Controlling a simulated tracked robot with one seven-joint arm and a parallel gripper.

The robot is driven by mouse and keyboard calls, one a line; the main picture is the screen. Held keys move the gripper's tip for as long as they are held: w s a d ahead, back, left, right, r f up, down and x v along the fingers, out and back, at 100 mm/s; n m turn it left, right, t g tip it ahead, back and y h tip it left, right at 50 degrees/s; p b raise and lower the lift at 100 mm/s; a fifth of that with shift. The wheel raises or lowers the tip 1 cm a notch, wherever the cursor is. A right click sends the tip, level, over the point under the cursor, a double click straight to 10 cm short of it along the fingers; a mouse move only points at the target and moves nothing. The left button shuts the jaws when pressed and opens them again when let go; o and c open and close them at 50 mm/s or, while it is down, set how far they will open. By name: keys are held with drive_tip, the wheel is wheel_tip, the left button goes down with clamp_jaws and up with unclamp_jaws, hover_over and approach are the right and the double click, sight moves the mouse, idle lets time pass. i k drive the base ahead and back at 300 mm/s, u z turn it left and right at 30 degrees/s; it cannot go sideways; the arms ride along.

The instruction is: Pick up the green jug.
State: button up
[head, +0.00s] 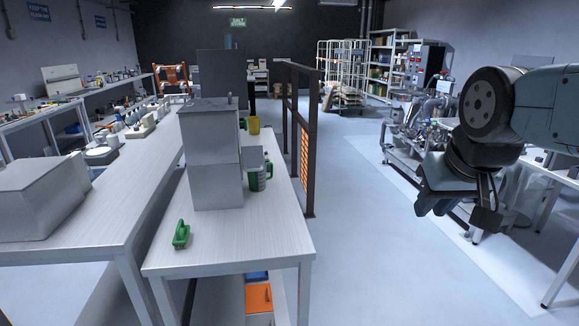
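My gripper (437,208) hangs in the air at the right of the head view, well to the right of the bench and apart from the jug. It points downward and holds nothing that I can see. Its fingers are dark and overlap, so their opening is unclear.
A green-handled tool (181,236) lies near the bench's front. A yellow container (254,125) stands farther back. A dark post frame (308,140) rises along the bench's right edge. Clear floor (365,235) lies between bench and machinery (415,120). An orange box (258,298) sits below.

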sight(257, 180)
drive_tip(key=u, duration=0.05)
drive_tip(key=i, duration=1.25)
drive_tip(key=u, duration=0.65)
